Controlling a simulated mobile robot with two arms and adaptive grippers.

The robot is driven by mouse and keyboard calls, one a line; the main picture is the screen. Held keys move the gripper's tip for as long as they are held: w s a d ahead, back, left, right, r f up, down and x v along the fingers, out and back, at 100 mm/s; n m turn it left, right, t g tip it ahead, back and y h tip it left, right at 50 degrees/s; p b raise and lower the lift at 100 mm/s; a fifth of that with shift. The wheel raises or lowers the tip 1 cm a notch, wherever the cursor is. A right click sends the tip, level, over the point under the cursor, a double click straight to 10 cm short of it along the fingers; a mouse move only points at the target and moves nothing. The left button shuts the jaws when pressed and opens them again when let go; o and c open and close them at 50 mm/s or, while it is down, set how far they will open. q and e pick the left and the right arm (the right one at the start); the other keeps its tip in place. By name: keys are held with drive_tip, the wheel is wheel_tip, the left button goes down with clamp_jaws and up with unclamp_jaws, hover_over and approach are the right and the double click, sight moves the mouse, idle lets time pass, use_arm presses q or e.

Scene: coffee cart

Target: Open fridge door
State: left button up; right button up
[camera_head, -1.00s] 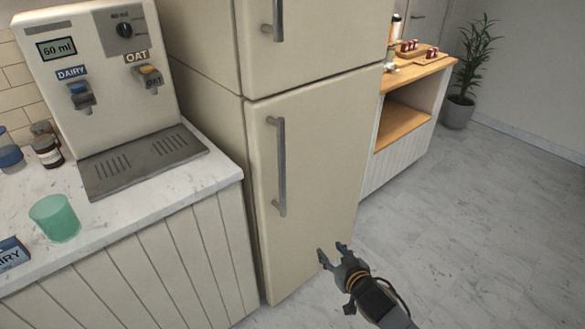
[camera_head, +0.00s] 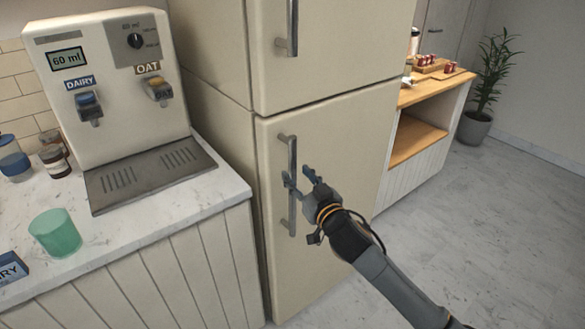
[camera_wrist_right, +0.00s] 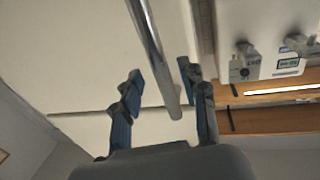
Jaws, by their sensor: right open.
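The fridge (camera_head: 340,130) is cream, with an upper door and a lower door, both closed. The lower door has a long vertical grey handle (camera_head: 292,215); the upper door has a similar handle (camera_head: 292,25). My right gripper (camera_head: 299,176) is open at the lower handle's middle height and hides part of it. In the right wrist view, a metal handle bar (camera_wrist_right: 160,60) runs between the two open fingers (camera_wrist_right: 160,80), with a gap on both sides. My left gripper is not in view.
A counter (camera_head: 190,195) left of the fridge holds a milk dispenser (camera_head: 115,100), a green cup (camera_head: 56,233) and jars. A wooden-topped cart (camera_head: 425,90) stands right of the fridge, with a potted plant (camera_head: 485,90) beyond. The floor at the right is clear.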

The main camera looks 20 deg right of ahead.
sight(294, 172)
drive_tip(key=shift+w+a, duration=0.15)
drive_tip(key=shift+w, duration=0.8)
drive_tip(key=shift+w+a, duration=0.1)
drive_tip(key=shift+w, duration=0.8)
clamp_jaws()
